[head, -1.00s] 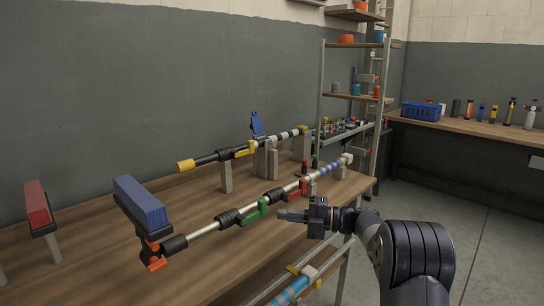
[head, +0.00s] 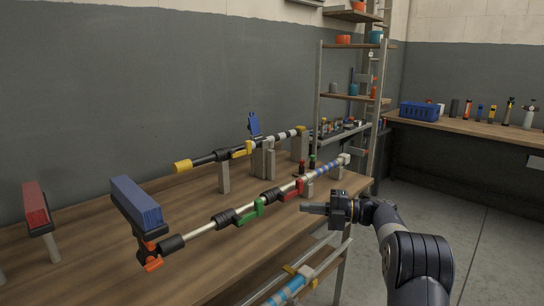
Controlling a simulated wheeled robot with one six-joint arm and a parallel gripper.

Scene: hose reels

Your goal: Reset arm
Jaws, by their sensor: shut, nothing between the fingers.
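My gripper (head: 306,209) is shut and empty. It points left, in front of the workbench's right part, near the pole with the red and green clamps. A gap seems to lie between the fingertips and the pole, though depth is hard to judge. The pole with a blue brush head (head: 138,203) runs from the lower left to the upper right over the wooden workbench (head: 90,270). It carries a green clamp (head: 250,211) and a red clamp (head: 291,189).
A second pole with a yellow end (head: 183,166) rests on grey blocks behind. A red brush head (head: 36,205) stands at the far left. A lower shelf holds a blue tube (head: 285,291). A blue basket (head: 419,111) sits on the back bench. The floor at right is clear.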

